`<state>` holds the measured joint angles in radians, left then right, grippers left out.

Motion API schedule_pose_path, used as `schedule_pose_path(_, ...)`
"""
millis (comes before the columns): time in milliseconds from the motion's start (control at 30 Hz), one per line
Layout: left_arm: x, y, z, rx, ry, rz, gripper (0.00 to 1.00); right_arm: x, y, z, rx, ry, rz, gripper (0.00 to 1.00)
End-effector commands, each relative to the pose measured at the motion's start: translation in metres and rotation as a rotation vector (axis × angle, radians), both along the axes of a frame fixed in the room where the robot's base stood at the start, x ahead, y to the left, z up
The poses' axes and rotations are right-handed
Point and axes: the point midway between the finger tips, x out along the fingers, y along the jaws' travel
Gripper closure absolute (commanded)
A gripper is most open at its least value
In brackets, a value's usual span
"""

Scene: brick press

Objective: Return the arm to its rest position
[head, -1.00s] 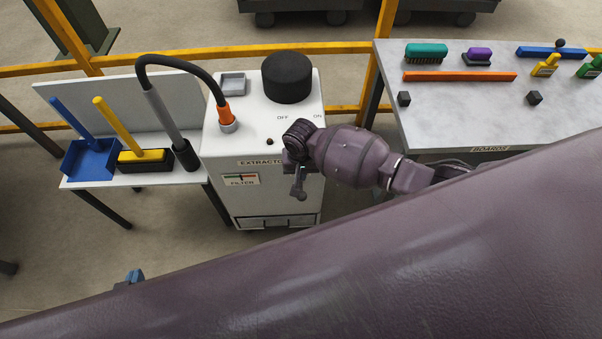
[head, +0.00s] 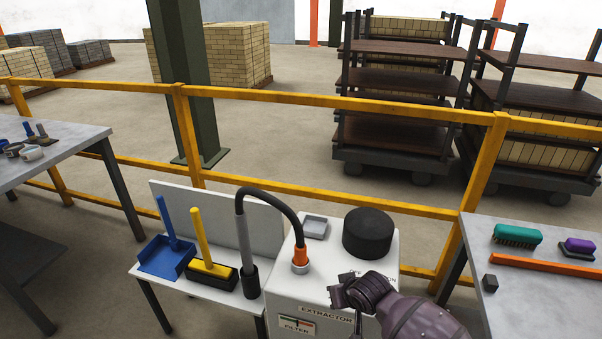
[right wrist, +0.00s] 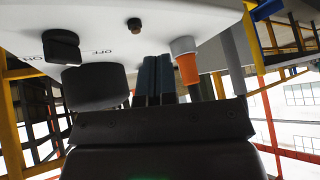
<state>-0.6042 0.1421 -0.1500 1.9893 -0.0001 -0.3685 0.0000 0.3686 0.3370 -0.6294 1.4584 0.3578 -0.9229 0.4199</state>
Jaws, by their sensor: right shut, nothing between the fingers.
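My right gripper (right wrist: 152,78) shows in the right wrist view with its dark fingers together and nothing between them. They point at the white extractor (head: 283,288), whose panel (right wrist: 160,15) fills the top of that view, upside down. The black switch knob (right wrist: 62,47) sits between the OFF and ON marks; I cannot tell its setting. The fingers appear apart from the knob. In the head view my right wrist is in front of the extractor at the bottom, covering part of the panel; the fingertips are not clear there. My left gripper is not in view.
The extractor carries a black drum (head: 368,233) and a hose with an orange fitting (head: 300,257). A side table holds a blue dustpan (head: 166,257) and a yellow brush (head: 210,268). A grey table (head: 520,290) with brushes stands right. A yellow railing (head: 330,198) runs behind.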

Motion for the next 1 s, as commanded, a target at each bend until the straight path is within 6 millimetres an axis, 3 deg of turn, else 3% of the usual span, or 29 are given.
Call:
schedule_pose_path(100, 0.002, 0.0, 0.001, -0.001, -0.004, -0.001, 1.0, -0.003, 0.005, 0.025, 0.04, -0.18, 0.062, 1.0)
schedule_pose_path(233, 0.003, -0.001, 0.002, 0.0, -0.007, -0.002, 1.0, -0.014, -0.003, 0.046, 0.054, -0.358, 0.085, 1.0)
schedule_pose_path(500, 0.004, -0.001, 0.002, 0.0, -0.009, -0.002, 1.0, -0.065, -0.059, 0.069, 0.004, -0.614, 0.012, 1.0)
schedule_pose_path(767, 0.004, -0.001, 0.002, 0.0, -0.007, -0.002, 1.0, -0.139, -0.127, 0.056, -0.075, -0.641, -0.138, 1.0)
schedule_pose_path(1000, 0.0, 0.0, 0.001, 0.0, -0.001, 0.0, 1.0, -0.22, -0.171, 0.015, -0.125, -0.504, -0.253, 1.0)
